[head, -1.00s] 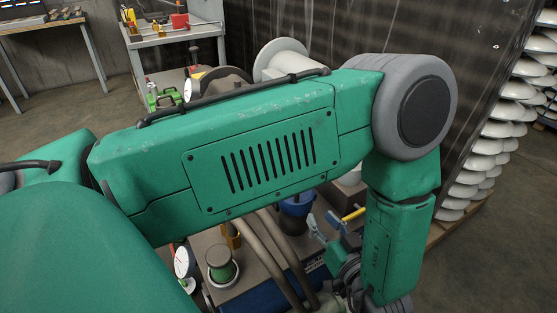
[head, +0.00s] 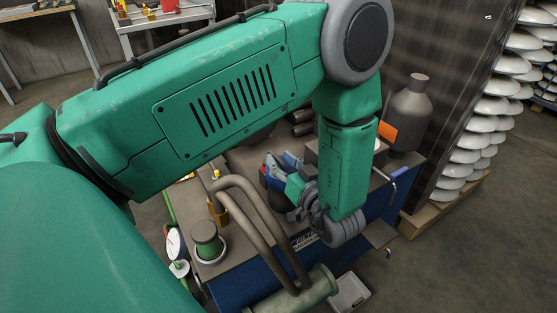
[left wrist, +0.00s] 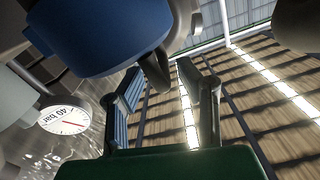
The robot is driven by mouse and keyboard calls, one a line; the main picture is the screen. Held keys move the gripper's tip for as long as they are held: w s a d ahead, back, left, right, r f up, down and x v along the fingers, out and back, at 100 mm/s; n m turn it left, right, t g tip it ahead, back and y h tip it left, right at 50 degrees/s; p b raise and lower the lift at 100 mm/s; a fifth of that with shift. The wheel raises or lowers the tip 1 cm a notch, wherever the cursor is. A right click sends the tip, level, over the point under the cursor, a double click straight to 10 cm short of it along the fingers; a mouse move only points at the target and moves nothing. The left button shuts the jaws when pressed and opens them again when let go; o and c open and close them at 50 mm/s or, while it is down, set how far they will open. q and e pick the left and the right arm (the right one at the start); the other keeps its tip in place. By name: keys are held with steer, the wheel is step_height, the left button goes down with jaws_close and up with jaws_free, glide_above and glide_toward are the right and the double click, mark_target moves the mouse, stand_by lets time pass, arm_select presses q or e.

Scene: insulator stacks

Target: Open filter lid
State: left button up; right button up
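In the left wrist view a large blue rounded body (left wrist: 100,35), which looks like the filter, fills the top left. A black tab or lever (left wrist: 155,68) sticks down from it. I cannot tell where its lid ends. My left gripper (left wrist: 163,82) is open, with its two fingers apart below the tab. The tab's end shows between the fingertips; contact cannot be told. In the head view my left gripper (head: 285,162) is over the bench beside a partly hidden blue part (head: 274,179). My right gripper is not in view.
A grey bottle (head: 409,110) stands at the back right. White insulator stacks (head: 470,150) stand on a pallet at the right. A gauge (left wrist: 64,119) shows at the wrist view's left.

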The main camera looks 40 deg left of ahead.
arm_select(q)
steer(key=shift+a, duration=0.3)
steer(key=shift+w+a, duration=0.1)
steer(key=shift+a, duration=0.15)
steer(key=shift+a+f, duration=0.3)
steer(key=shift+a, duration=0.55)
steer(key=shift+c, duration=0.5)
jaws_close()
steer(key=shift+d, duration=0.45)
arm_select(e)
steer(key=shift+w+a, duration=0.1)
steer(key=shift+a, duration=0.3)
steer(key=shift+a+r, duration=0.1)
